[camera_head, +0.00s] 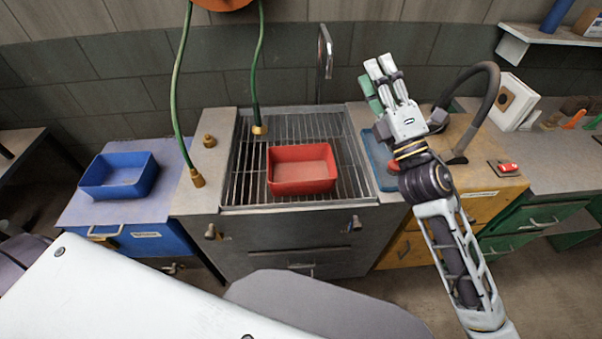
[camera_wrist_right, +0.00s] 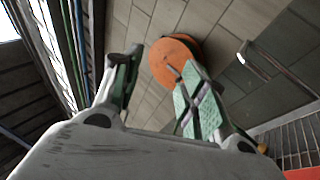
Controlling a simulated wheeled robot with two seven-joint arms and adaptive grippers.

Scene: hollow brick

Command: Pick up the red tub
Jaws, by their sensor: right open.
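The red tub (camera_head: 302,184) sits upright on the metal grating of the sink (camera_head: 246,185), in the middle of the head view. Only a red corner of it shows at the bottom right of the right wrist view (camera_wrist_right: 303,173). My right gripper (camera_head: 376,66) is raised to the right of the tub and behind it, apart from it. Its fingers are spread open and empty in the right wrist view (camera_wrist_right: 160,80). My left gripper does not show in either view.
A blue tub (camera_head: 120,176) stands on the blue cabinet at the left. Green hoses (camera_head: 179,90) hang left of the sink, and a tap (camera_head: 325,52) rises behind it. A blue tray (camera_head: 377,160) and a dark curved hose (camera_head: 486,95) lie to the right.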

